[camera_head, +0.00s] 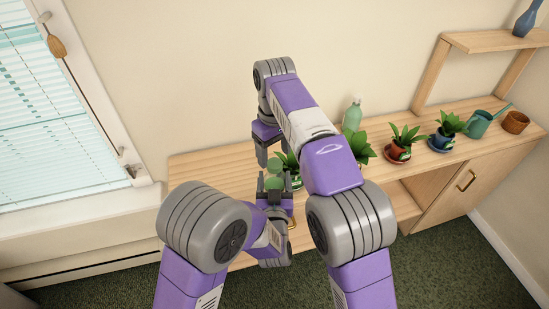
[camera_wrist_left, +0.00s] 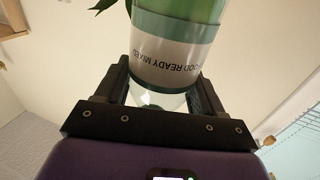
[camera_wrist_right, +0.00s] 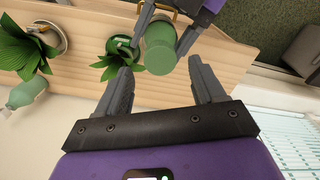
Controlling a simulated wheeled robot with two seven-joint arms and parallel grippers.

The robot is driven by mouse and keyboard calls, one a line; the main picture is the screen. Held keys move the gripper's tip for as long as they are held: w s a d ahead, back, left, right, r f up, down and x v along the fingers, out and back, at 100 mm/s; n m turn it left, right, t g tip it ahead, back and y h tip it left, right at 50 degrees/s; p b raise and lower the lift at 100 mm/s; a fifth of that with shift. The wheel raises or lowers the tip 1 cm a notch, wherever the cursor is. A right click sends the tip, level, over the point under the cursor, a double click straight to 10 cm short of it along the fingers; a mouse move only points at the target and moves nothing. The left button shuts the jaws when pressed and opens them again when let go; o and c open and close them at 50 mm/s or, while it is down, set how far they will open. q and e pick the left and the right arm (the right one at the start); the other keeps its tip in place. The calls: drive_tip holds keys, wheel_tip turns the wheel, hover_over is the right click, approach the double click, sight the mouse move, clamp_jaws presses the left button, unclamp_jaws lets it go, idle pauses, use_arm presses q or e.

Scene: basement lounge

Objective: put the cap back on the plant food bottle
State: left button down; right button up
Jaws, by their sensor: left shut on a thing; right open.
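A green plant food bottle (camera_head: 275,183) with a white label is in my left gripper (camera_head: 274,186), above the sideboard top. The left wrist view shows the bottle (camera_wrist_left: 168,60) between the fingers, its label lettering upside down in that picture. My right gripper (camera_head: 266,150) is open and empty, close by the bottle. In the right wrist view the bottle's broad rounded end (camera_wrist_right: 160,58) lies beyond and between the open fingers, apart from them. I cannot pick out a separate cap.
A wooden sideboard (camera_head: 205,171) runs along the wall. A pale green bottle (camera_head: 352,115) stands at its back among potted plants (camera_head: 402,142). A watering can (camera_head: 478,124) and a brown pot (camera_head: 515,122) stand at the right. The sideboard's left end is clear.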

sight(274, 163)
drive_tip(key=shift+f, duration=1.65)
drive_tip(key=shift+c, duration=0.4)
drive_tip(key=c, duration=1.1)
drive_tip(key=shift+o, duration=0.2)
drive_tip(key=o, duration=1.2)
drive_tip(key=shift+o, duration=0.2)
drive_tip(key=shift+r, duration=3.75)
